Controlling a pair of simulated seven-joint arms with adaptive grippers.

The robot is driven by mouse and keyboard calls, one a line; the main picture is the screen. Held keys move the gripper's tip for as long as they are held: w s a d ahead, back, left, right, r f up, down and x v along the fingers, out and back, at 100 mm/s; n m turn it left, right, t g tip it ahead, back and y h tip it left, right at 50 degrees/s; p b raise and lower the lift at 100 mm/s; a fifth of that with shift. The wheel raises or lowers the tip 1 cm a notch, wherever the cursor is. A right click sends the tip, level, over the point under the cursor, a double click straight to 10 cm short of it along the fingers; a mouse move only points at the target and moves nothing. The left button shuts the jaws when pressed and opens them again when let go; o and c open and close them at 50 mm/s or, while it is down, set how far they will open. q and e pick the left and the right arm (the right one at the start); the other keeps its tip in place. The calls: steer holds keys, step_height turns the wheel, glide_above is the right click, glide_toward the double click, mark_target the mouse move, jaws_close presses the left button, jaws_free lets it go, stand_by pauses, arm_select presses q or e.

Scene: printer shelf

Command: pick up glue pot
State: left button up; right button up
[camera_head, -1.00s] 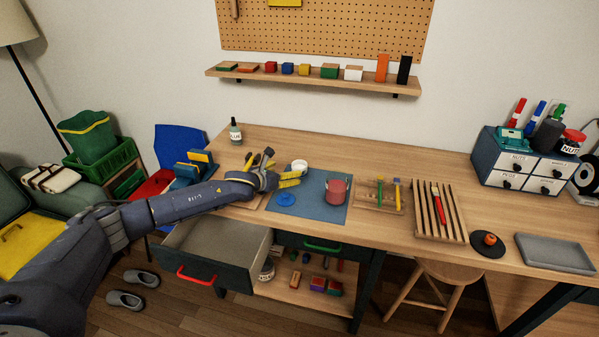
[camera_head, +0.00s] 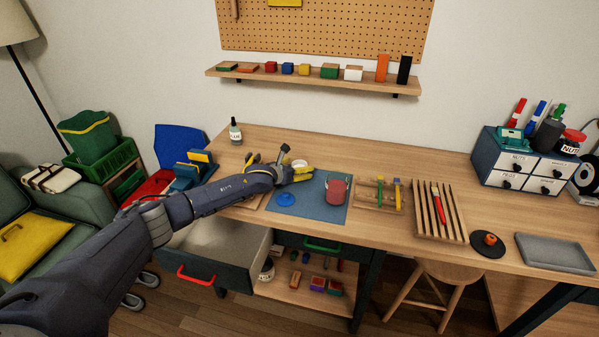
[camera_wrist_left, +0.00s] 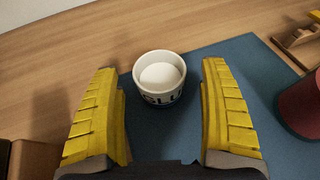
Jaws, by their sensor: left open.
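The glue pot (camera_wrist_left: 160,76) is a small white round pot with dark lettering, partly cut off, and a pale inside. In the left wrist view it stands upright at the back edge of the blue mat, between and just ahead of my yellow fingertips, apart from both. In the head view, only part of the glue pot (camera_head: 299,163) shows behind my left gripper (camera_head: 305,173), which is open and empty. My right gripper is not in view.
A red mug (camera_head: 337,189) stands on the blue mat (camera_head: 318,208) to the right, with a blue disc (camera_head: 286,199) nearby. A drawer (camera_head: 222,248) hangs open below. The bench behind the pot is clear.

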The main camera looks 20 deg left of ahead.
arm_select(q)
steer(key=shift+x, duration=1.05)
steer(key=shift+c, duration=0.5)
steer(key=c, duration=1.3)
